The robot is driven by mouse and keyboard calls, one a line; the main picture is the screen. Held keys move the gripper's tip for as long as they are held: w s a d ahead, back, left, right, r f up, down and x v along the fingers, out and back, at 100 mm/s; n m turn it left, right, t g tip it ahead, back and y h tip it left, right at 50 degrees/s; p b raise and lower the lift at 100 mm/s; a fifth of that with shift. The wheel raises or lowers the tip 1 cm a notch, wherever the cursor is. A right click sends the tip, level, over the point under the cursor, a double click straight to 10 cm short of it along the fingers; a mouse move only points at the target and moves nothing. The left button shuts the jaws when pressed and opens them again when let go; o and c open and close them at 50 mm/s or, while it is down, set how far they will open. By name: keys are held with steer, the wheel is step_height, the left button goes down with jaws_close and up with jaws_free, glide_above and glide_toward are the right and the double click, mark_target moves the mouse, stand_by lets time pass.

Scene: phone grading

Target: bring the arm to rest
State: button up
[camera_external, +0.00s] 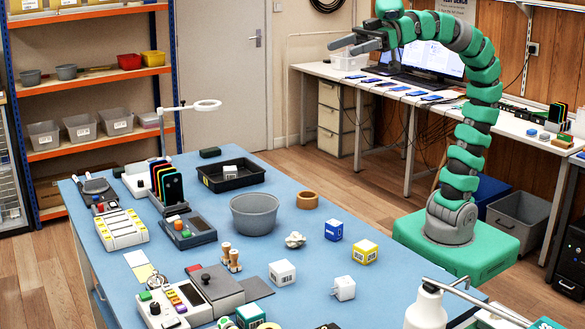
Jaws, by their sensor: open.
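My gripper (357,42) is at the upper middle of the external view, at the end of my green and grey arm. The arm rises from its green base at the right and arches over to the left. The two grey fingers point left and are apart, with nothing between them. The gripper is raised well clear of the blue table and shows against the wall and the white bench behind.
The blue table (293,205) holds a grey bowl (255,214), a black tray (231,177), a tape ring (307,200) and several small boxes. Shelves (92,77) stand at the left.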

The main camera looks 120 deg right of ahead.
steer(key=shift+s+a, duration=0.25)
steer(key=shift+a, duration=0.3)
steer(key=shift+r, duration=0.15)
